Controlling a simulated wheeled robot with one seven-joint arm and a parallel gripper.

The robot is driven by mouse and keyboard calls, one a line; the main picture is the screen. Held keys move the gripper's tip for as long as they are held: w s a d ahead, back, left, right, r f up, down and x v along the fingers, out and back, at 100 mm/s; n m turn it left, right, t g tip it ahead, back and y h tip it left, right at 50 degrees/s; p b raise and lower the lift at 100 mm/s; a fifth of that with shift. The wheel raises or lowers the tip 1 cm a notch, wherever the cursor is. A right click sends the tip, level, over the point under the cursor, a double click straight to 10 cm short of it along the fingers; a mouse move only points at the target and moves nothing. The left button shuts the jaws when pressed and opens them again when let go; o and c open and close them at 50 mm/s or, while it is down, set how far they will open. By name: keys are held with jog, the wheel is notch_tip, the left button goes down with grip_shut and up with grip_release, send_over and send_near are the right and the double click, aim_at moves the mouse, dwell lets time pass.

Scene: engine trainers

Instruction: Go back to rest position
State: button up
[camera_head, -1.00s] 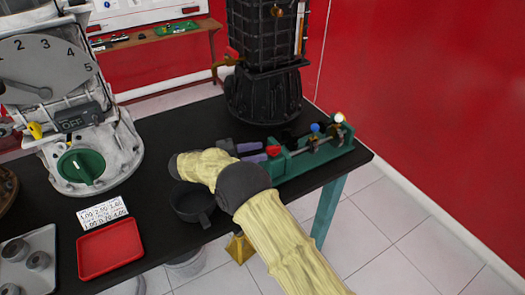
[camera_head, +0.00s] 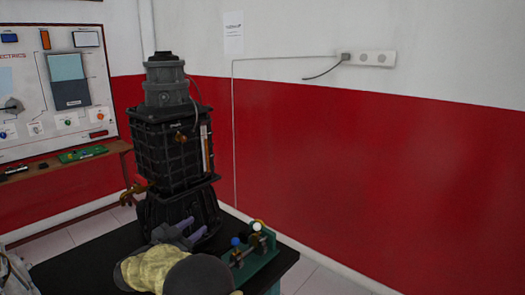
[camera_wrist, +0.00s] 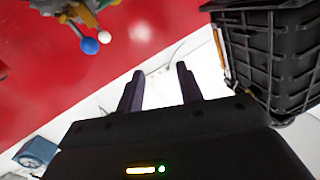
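My gripper (camera_head: 190,231) is at the bottom of the head view, in front of the black ribbed tower (camera_head: 170,150). Its two dark purple fingers stand apart. In the wrist view my gripper (camera_wrist: 160,85) is open, with nothing between the fingers. My arm in its yellow cover shows at the bottom edge of the head view; the rest of it is out of frame.
The green fixture (camera_head: 262,262), with blue and white knobs, is right of my gripper on the black table (camera_head: 75,262). The tower stands behind. A red and white wall (camera_head: 350,170) with a socket strip (camera_head: 368,58) fills the right side.

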jog(key=w+d+r+n+t+y, duration=0.1)
jog(key=w+d+r+n+y, duration=0.35)
jog(key=d+y, duration=0.2)
jog(key=s+d+f+n+g+y, duration=0.2)
jog(key=d+f+n+y, duration=0.1)
jog(key=d, duration=0.6)
jog(key=s+d+f+g, duration=0.4)
jog(key=s+d, duration=0.3)
jog(key=s, duration=0.3)
jog(key=s+d+f+n+g, duration=0.1)
jog(key=s+d+f+g, duration=0.4)
jog(key=s, duration=0.6)
jog(key=s+d+f+g, duration=0.3)
jog(key=s+d, duration=0.5)
jog(key=s, duration=0.2)
jog(key=w+p+v, duration=0.2)
jog(key=p+v, duration=0.6)
jog(key=v, duration=0.1)
jog(key=w+a+r+p+v, duration=0.1)
jog(key=w+p+v, duration=0.1)
jog(key=p+v, duration=0.7)
jog(key=shift+a+h, duration=0.15)
jog(key=shift+h, duration=0.3)
jog(key=shift+s, duration=0.15)
